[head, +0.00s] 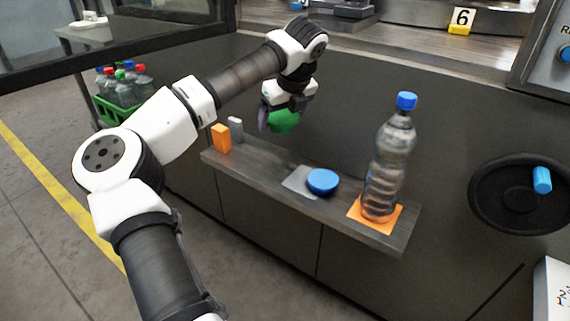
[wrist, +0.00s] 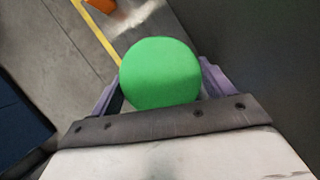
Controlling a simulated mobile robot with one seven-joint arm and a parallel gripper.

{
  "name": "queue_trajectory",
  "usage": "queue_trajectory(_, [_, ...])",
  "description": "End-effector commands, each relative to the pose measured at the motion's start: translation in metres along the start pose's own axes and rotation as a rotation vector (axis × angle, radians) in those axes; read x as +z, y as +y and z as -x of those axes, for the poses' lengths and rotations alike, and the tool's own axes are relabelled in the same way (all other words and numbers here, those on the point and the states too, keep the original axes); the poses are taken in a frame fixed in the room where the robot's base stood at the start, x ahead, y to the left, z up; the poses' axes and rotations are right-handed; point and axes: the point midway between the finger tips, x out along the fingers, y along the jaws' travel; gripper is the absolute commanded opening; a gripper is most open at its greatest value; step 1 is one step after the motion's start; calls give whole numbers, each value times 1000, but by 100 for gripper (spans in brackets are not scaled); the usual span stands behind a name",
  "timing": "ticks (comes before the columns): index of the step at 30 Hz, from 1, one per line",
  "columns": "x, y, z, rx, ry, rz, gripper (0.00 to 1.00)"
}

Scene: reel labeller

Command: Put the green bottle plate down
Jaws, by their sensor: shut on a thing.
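The green bottle plate (head: 284,121) is a round green disc. In the wrist view the green bottle plate (wrist: 160,73) shows as a full circle between the two purple fingers. My gripper (head: 272,117) is shut on it and holds it up in the air, above the left part of the narrow grey shelf (head: 258,161). In the wrist view my gripper (wrist: 160,88) has one finger on each side of the disc. The underside of the disc is hidden in the wrist view.
A green crate (head: 112,113) of bottles stands left.

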Motion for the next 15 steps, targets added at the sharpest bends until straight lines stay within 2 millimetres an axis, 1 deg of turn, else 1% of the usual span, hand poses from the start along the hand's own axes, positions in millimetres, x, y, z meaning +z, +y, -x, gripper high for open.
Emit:
queue_trajectory(1, [-7,0,-15,-1,3,-2,53])
queue_trajectory(6, [-22,0,-52,0,2,-1,53])
queue_trajectory(9, [-28,0,-66,-2,1,-1,53])
queue_trajectory(15, [-32,0,-78,0,0,1,53])
